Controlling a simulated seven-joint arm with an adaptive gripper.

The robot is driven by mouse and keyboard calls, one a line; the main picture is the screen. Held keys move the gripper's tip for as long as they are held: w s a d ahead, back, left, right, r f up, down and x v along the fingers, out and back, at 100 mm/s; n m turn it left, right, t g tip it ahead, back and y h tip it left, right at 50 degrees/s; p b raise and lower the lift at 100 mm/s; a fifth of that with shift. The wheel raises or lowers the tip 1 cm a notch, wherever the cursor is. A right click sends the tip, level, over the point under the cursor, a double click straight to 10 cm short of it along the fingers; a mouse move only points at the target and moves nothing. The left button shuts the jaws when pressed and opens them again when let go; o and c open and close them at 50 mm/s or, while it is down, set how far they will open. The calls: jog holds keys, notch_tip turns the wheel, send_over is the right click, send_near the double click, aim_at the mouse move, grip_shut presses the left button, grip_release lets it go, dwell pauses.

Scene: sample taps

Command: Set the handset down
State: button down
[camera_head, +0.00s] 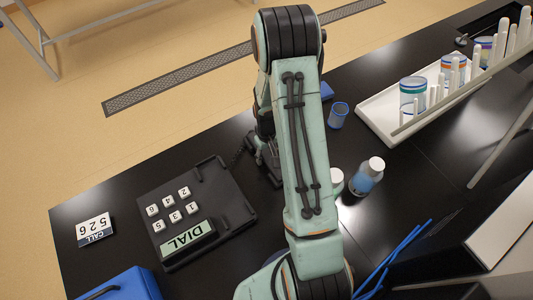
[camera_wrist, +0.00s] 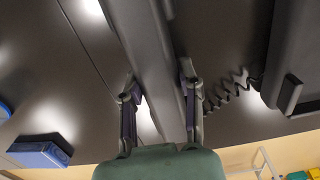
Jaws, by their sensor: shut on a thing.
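The phone base (camera_head: 232,205) is a dark box on the black bench at left of centre in the head view, with white number keys and a DIAL display. My gripper (camera_head: 268,165) is to its right, partly hidden by my arm. In the wrist view my gripper (camera_wrist: 160,95) is shut on the handset (camera_wrist: 150,45), a long dark bar running between the fingers. A coiled cord (camera_wrist: 228,88) runs from the handset side to the phone base (camera_wrist: 292,55). In the head view the handset is mostly hidden; its height over the bench is unclear.
A card (camera_head: 95,229) reading CALL 526 lies left of the phone. A blue case (camera_head: 125,285) is at the front left. A blue-rimmed cup (camera_head: 338,115) and a bottle (camera_head: 369,175) stand right of my arm. A white tray (camera_head: 378,128) with beakers is farther right.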

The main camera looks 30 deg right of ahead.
aim_at(266, 153)
jog(key=shift+f, duration=0.15)
jog(key=c, duration=0.7)
grip_release()
notch_tip(266, 153, up, 12)
jog(key=s+a+r, duration=0.6)
jog(key=s, duration=0.3)
jog(key=s+a+r+n, duration=0.1)
jog(key=s+a+r, duration=0.5)
jog(key=s, duration=0.3)
jog(key=shift+s+a+y, duration=0.2)
jog(key=shift+a+y, duration=0.2)
jog(key=shift+a, duration=0.4)
jog(key=shift+r, duration=0.1)
